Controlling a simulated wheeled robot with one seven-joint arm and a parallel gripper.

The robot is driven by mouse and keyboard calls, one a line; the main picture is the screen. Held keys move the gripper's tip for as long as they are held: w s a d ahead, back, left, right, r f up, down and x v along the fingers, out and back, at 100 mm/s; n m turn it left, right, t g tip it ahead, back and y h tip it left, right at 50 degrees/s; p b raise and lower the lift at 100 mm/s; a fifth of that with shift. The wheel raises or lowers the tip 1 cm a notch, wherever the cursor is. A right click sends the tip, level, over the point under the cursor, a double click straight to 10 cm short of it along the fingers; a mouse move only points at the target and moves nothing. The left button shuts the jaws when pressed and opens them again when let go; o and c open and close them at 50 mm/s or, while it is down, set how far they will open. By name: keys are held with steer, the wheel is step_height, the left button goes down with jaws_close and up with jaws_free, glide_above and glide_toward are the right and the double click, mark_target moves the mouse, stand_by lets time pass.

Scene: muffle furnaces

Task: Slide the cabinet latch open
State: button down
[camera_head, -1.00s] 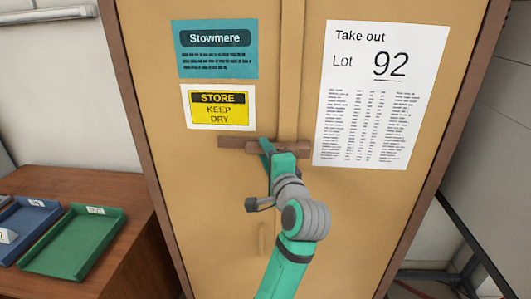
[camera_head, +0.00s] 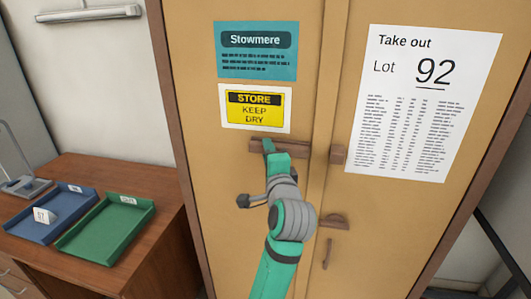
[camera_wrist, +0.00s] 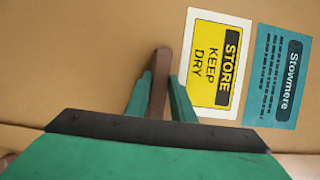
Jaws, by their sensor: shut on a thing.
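The brown wooden latch bar (camera_head: 292,151) lies level on the left door of the tan cabinet (camera_head: 205,170), below the yellow sign. Its right end appears to stop near the door seam. A short brown keeper (camera_head: 337,154) sits apart from it on the right door. My gripper (camera_head: 268,147) is shut on a brown part of the latch near its left end. In the wrist view my gripper's fingers (camera_wrist: 160,92) stand either side of that brown part (camera_wrist: 161,72); their tips are close to the door. My arm hides some of the left door.
A blue tray (camera_head: 30,229) and a green tray (camera_head: 88,248) rest on a wooden desk (camera_head: 165,185) at left. A brown piece (camera_head: 334,221) and a slim handle (camera_head: 327,254) are on the right door. A dark metal frame (camera_head: 505,245) stands at right.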

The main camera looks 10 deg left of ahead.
steer(key=shift+a, duration=0.15)
steer(key=shift+a, duration=0.15)
steer(key=c, duration=1.5)
jaws_free()
steer(key=shift+a, duration=0.15)
steer(key=shift+d, duration=0.25)
steer(key=shift+s, duration=0.15)
steer(key=v, duration=1)
steer(key=shift+s+d, duration=0.1)
steer(key=shift+s, duration=0.2)
